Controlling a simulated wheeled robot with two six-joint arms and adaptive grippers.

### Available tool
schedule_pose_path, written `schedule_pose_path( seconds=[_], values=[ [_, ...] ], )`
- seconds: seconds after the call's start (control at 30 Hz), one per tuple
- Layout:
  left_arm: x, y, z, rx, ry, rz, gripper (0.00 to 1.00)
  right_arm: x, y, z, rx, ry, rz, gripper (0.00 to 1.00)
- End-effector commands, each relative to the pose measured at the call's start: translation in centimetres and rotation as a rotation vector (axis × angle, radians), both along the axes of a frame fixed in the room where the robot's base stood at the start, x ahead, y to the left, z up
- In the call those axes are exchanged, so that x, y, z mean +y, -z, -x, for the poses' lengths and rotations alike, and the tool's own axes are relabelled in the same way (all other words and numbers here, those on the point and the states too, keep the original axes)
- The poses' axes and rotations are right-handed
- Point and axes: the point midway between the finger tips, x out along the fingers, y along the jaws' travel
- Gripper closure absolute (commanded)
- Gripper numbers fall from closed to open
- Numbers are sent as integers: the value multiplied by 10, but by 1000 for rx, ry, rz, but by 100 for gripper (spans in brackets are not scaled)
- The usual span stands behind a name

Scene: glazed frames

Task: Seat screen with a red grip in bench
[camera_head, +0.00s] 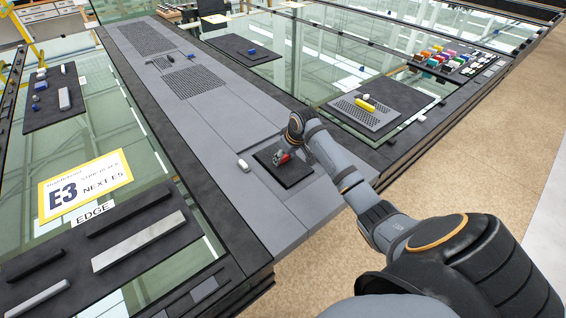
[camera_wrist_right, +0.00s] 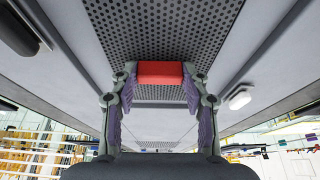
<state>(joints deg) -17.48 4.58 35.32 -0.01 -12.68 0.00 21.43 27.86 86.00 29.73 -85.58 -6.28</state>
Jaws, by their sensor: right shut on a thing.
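My right gripper (camera_head: 283,157) is shut on a red grip (camera_wrist_right: 160,73), which sits between its two fingertips in the right wrist view. In the head view the red shows small at the fingertips, above a dark square (camera_head: 300,178) at the near end of the grey bench (camera_head: 215,120). The screen's body cannot be told apart clearly below the grip. The bench has perforated panels farther along, and perforated surface (camera_wrist_right: 160,30) shows behind the grip in the wrist view. My left gripper is not in view.
A small white piece (camera_head: 243,163) lies left of the dark square and shows in the wrist view (camera_wrist_right: 240,97). Glass panes flank the bench. A tray (camera_head: 385,95) holds a yellow piece at right. An E3 sign (camera_head: 85,185) and several bars lie at left.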

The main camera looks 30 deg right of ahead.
Motion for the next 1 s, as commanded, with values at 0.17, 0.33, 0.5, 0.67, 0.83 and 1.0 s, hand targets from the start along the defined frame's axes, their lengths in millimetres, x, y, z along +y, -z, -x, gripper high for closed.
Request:
schedule_pose_path(
  seconds=[0.17, 0.33, 0.5, 0.67, 0.83, 1.0],
  values=[
    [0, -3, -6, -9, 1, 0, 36, 4, 6, -3, 2, 0, -2, 86],
    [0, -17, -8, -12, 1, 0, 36, 5, 30, -3, 4, 1, 0, 86],
    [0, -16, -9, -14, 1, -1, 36, 4, 38, -4, 0, -1, 1, 86],
    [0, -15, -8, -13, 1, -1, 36, 4, 38, -3, 0, -1, 1, 86],
    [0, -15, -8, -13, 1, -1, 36, 4, 39, -3, 1, -1, 1, 36],
    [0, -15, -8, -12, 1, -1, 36, 4, 39, -3, 1, -1, 1, 31]
  ],
)
